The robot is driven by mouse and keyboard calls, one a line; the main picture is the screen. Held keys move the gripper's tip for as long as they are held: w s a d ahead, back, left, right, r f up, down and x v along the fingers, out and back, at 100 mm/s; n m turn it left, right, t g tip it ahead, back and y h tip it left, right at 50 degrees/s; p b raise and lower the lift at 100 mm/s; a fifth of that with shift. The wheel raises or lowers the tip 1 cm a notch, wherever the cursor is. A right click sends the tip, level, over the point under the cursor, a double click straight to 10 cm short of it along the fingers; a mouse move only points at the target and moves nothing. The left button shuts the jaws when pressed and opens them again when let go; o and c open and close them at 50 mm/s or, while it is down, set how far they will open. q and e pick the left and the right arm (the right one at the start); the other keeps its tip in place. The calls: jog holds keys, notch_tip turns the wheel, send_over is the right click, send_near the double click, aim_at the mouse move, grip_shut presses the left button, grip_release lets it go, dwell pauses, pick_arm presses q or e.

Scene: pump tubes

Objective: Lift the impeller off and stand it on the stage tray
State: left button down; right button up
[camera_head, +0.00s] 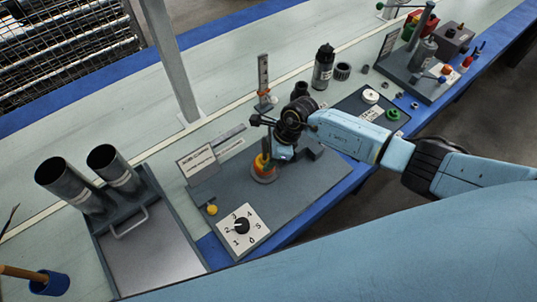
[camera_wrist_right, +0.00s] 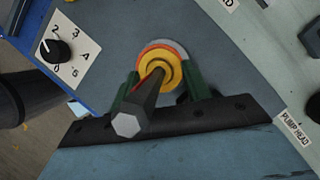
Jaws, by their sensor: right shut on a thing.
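My right gripper (camera_head: 266,157) is low over the grey fixture board. In the right wrist view its dark green fingers (camera_wrist_right: 168,84) are shut on the impeller (camera_wrist_right: 160,64), which shows as a yellow round part with an orange-red rim. A dark hexagonal shaft (camera_wrist_right: 126,122) stands out from its middle toward the camera. In the head view the impeller (camera_head: 260,163) is over a round grey base (camera_head: 264,177); whether it touches is hidden. The dark stage tray (camera_head: 350,105) holds a white disc (camera_head: 371,96) and a green knobbed part (camera_head: 393,113). My left gripper is not in view.
A numbered dial (camera_head: 241,226) is at the board's near end. A slim upright post (camera_head: 263,78) stands behind the gripper. A black bottle (camera_head: 323,66) and dark ring (camera_head: 343,71) stand behind the tray. Two dark tubes (camera_head: 85,180) stand at left.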

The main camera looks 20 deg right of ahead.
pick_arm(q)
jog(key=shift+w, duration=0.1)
pick_arm(e)
jog(key=c, duration=0.6)
jog(key=shift+o, duration=0.2)
pick_arm(q)
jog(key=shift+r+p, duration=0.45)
jog(key=shift+p, duration=0.05)
pick_arm(e)
jog(key=shift+r, duration=0.65)
